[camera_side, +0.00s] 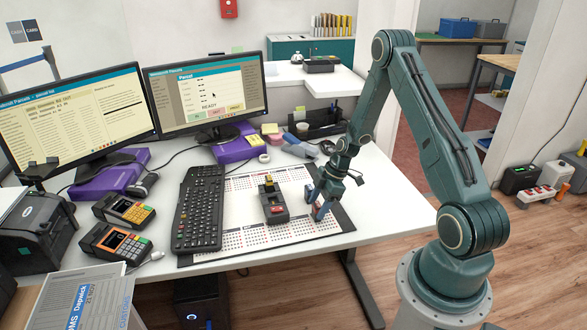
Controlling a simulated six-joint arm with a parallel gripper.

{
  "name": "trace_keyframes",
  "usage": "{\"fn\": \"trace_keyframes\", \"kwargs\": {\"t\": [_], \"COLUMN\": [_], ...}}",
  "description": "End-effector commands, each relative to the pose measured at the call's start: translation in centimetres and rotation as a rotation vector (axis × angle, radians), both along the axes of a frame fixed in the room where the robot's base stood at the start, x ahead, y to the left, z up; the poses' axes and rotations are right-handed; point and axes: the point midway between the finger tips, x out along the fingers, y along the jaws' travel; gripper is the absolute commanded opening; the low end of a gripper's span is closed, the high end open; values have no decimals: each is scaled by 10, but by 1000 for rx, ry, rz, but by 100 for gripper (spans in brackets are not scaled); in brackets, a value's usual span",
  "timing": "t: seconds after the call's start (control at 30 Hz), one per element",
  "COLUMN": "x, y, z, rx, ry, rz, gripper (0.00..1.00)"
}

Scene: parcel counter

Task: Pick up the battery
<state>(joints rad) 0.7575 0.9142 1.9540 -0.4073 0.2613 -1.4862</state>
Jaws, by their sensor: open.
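A dark, blocky item (273,204) with a yellow part at its back and a red patch on its front sits on the calendar desk mat (235,240). It looks like the battery, but it is too small to be sure. My gripper (315,204) is just to the right of it, low over the mat and pointing down. Its fingers are open and empty, with a gap between them and the item.
Two monitors (208,95) stand at the back. Tape, sticky notes and a black organiser (318,123) lie behind the mat.

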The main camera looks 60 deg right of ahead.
Motion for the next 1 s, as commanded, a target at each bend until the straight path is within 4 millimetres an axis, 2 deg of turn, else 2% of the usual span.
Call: {"fn": "trace_keyframes", "kwargs": {"t": [0.1,0.3,0.83,0.87,1.0], "x": [4,8,9,9,9], "y": [5,8,8,9,9], "z": [-13,-26,-27,-27,-27], "rx": [2,2,2,2,2], "ry": [2,0,0,0,0], "rz": [1,-1,-1,-1,-1], "gripper": [58,58,58,56,29]}}
